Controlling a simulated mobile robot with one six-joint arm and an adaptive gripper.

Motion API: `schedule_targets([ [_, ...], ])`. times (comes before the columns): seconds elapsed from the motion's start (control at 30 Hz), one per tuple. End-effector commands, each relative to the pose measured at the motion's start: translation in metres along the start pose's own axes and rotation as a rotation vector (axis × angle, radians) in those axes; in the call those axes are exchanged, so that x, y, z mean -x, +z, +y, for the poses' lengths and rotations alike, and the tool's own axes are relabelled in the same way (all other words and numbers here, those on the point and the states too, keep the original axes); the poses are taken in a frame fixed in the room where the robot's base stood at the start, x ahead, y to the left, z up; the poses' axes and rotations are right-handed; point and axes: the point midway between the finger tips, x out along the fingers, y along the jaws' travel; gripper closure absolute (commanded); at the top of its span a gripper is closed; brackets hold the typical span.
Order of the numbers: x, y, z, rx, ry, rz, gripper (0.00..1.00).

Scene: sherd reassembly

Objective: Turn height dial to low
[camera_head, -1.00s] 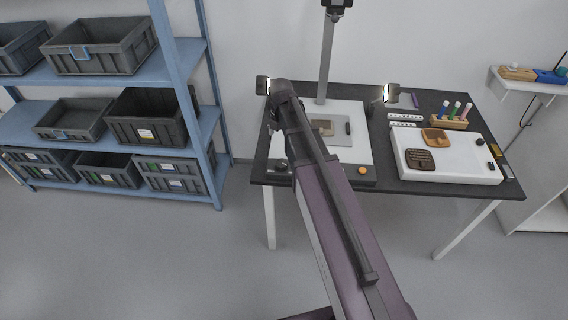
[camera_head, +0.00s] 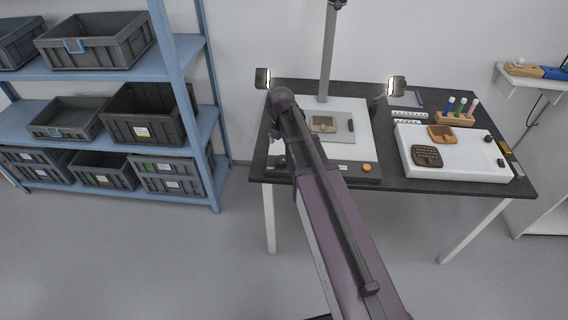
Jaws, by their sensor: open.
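The copy stand (camera_head: 360,130) is on the dark table, with a pale base, an upright column (camera_head: 327,60) and a front control strip. A small dark round knob (camera_head: 280,161) sits at the strip's left end, just left of my arm; it may be the height dial, but its setting is too small to read. An orange button (camera_head: 367,168) is at the strip's right end. My arm crosses in front of the stand and covers part of the base and strip.
A sherd (camera_head: 324,124) lies on the stand's grey plate. Lamps (camera_head: 263,78) and (camera_head: 397,87) flank the stand. A white padded tray (camera_head: 466,166) with sherds is to the right, near a wooden pen holder (camera_head: 457,119). Blue shelving (camera_head: 90,70) with grey bins stands left. Floor is clear.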

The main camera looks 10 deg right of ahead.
Motion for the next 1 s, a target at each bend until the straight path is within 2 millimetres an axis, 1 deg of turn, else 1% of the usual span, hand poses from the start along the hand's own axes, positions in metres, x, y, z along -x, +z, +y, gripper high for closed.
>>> schedule_targets([
  [0.03, -0.008, 0.0, 0.0, 0.0, 0.0, 0.0, 0.0],
  [0.6, -0.051, 0.001, -0.001, -0.001, 0.0, 0.0, 0.0],
  [0.8, -0.063, 0.001, -0.001, -0.002, 0.0, 0.0, 0.0],
  [1.0, -0.069, 0.001, -0.001, -0.002, 0.0, 0.0, 0.0],
])
